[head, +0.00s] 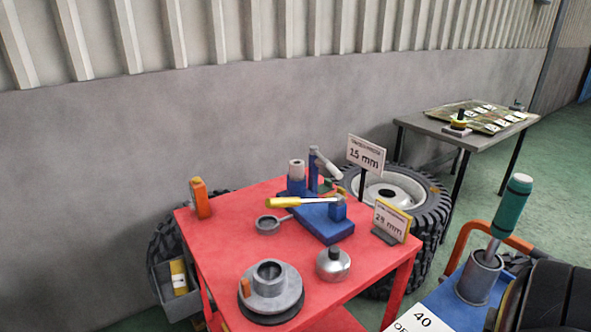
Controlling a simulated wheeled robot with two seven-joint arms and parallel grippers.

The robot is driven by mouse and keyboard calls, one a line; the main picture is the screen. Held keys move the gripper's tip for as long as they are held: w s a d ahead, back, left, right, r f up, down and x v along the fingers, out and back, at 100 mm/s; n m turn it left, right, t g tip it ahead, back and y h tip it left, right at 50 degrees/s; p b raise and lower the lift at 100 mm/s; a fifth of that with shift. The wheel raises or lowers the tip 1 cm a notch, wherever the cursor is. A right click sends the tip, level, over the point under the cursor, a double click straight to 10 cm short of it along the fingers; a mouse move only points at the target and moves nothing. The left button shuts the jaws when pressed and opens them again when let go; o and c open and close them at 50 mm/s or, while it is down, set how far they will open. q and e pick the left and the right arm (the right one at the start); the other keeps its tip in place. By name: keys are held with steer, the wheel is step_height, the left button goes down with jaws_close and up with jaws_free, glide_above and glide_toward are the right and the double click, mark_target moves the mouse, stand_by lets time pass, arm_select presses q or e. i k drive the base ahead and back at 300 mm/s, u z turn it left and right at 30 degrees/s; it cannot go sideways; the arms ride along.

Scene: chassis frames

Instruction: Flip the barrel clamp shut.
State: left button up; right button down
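On the red table stands a blue fixture (327,222) with an upright blue block at its right end. I take it to be the barrel clamp, but no label names it. A yellow-handled lever (297,202) lies about level across it, its handle pointing left. A grey ring (268,226) on a short stem lies low at its left. Behind are a grey cylinder on a blue stand (297,177) and a blue post with a tilted grey arm (322,166). Whether the clamp is open is unclear at this size. Neither of my grippers is in view.
The red table (225,242) also holds an orange block (200,198), a grey flanged hub (270,290), a silver round pot (333,264) and "15 mm" (366,155) and "28 mm" (392,220) signs. A green-handled tool (510,208) stands in a grey cup at right. Tyres stand behind.

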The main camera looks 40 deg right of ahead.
mark_target(326, 163)
steer(key=u, duration=0.75)
steer(key=i, duration=0.35)
steer(key=z, duration=1.5)
